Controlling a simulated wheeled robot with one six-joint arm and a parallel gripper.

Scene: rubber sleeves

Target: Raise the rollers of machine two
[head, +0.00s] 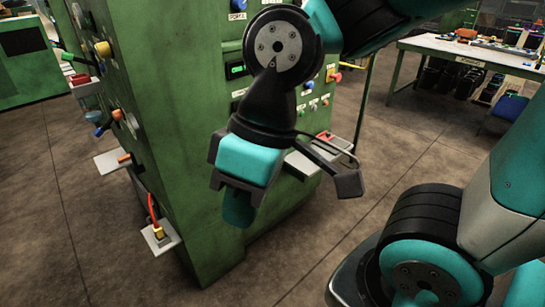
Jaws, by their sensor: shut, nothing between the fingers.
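A green machine (180,150) stands in front of me in the head view, with controls on two faces. Its left face carries coloured knobs (117,114) and levers. I cannot tell whether this is machine two, and I see no rollers. My gripper (238,212) points down in front of the machine's near corner. It is shut and empty. My arm hides part of the right face.
A red-and-yellow lever (153,215) stands on a low plate at the left face. Ledges (302,163) stick out on the right face. The floor (60,220) at left is clear.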

